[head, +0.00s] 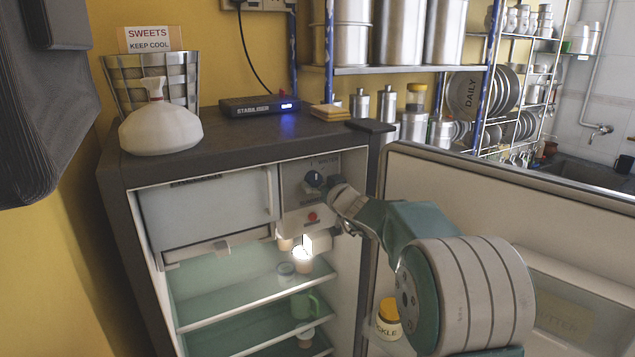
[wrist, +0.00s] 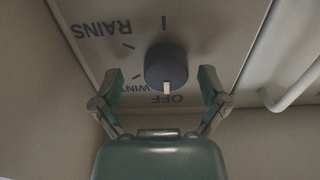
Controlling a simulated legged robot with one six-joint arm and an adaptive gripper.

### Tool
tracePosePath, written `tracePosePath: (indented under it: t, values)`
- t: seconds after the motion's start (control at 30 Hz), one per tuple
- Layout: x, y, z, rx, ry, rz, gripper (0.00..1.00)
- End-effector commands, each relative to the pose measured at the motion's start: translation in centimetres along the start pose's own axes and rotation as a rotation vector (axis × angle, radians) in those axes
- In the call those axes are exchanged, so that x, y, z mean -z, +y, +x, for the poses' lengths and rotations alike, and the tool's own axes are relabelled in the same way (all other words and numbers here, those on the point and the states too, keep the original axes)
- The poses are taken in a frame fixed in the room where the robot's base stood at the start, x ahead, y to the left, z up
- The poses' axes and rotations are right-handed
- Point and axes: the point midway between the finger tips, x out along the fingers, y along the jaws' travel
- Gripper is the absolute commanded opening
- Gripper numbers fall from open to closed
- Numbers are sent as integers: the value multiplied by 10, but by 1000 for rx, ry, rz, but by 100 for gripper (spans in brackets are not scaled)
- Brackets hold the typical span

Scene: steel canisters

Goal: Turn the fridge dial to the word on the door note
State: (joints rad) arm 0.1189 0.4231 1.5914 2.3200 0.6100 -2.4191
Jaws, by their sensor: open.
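The dark blue round dial (wrist: 166,66) is on a grey panel in the wrist view, its white pointer mark at the word OFF. RAINS and part of a word starting WINT also show there, upside down; other words are hidden or out of view. My gripper (wrist: 163,87) is open, its fingers on either side of the dial's lower part, with gaps visible. In the head view the dial (head: 314,179) is on the panel inside the open fridge (head: 234,140), with my gripper (head: 331,186) close to its right. The fridge door (head: 480,185) stands open; no note is readable on it.
A red button (head: 312,217) and a lit lamp (head: 303,243) are below the dial. The freezer box (head: 208,212) is left of it. Shelves below hold cups.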

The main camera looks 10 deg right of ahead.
Motion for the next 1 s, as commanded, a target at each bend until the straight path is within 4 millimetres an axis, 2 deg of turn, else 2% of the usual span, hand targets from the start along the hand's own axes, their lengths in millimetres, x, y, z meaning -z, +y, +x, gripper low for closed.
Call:
tracePosePath:
  t: [0.1,0.37,0.4,0.47,0.5,0.53,0.57,1.0]
  values:
    - [0,-1,7,1,0,0,94]
    - [0,0,8,0,0,0,94]
    - [0,0,8,0,0,0,76]
    - [0,0,7,0,0,1,50]
    - [0,0,7,0,0,1,32]
    - [0,0,7,0,0,1,18]
    - [0,0,7,0,0,1,11]
    - [0,0,8,-1,0,45,11]
